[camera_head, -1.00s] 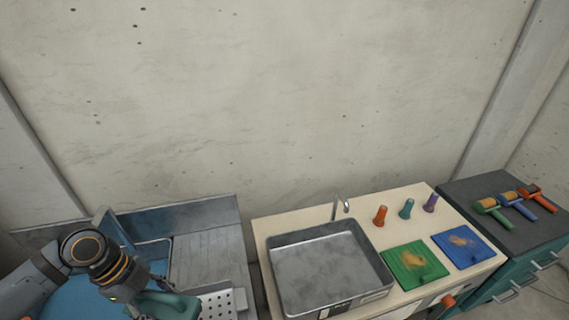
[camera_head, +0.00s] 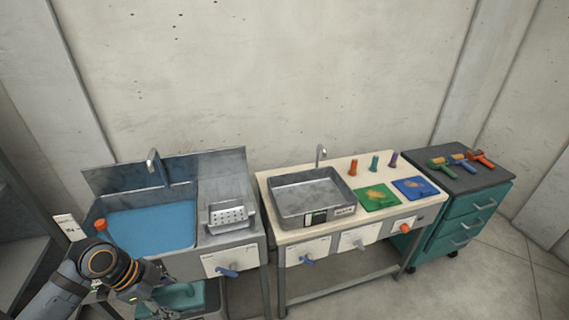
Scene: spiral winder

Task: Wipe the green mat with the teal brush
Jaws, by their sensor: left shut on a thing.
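The green mat (camera_head: 368,204) lies flat on the cream worktop, right of the metal basin, with a brownish smear on it. My left gripper (camera_head: 160,300) is low at the left, in front of the blue sink and far from the mat. It is shut on a teal thing (camera_head: 182,296), which looks like the teal brush. Its bristles cannot be made out, and my gripper hides part of it. My right gripper is not in view.
The metal basin (camera_head: 311,203) fills the left of the worktop (camera_head: 268,208). A blue mat (camera_head: 402,184) lies beside the green one. Orange (camera_head: 353,167), teal (camera_head: 374,163) and purple (camera_head: 393,159) upright things stand behind the mats. A teal cabinet (camera_head: 462,216) stands at right.

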